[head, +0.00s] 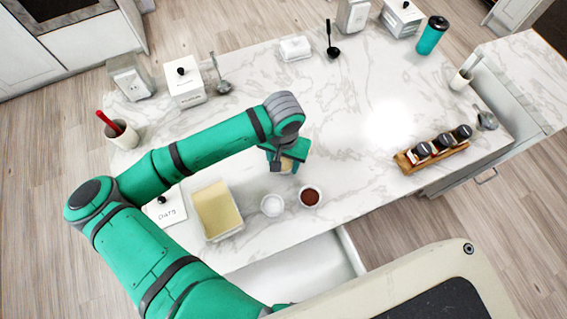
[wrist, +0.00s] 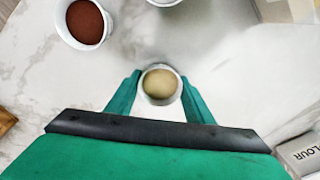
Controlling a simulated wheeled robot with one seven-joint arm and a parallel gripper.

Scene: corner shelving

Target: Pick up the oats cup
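The oats cup, a small white cup with pale beige contents (wrist: 160,84), is between the two fingers of my gripper (wrist: 160,90) in the wrist view. One finger stands on each side, very near the cup's wall. I cannot tell whether both fingers press on it. In the head view my gripper (head: 287,163) points down over the table's middle, and the cup (head: 286,167) is mostly hidden beneath it. I cannot tell whether the cup rests on the table.
A cup of brown powder (head: 311,196) and a white cup (head: 272,205) stand close in front of my gripper. A tub with yellowish contents (head: 218,209) and an oats box (head: 166,209) are left. A spice rack (head: 432,157) is right. The marble table (head: 360,110) has free room behind.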

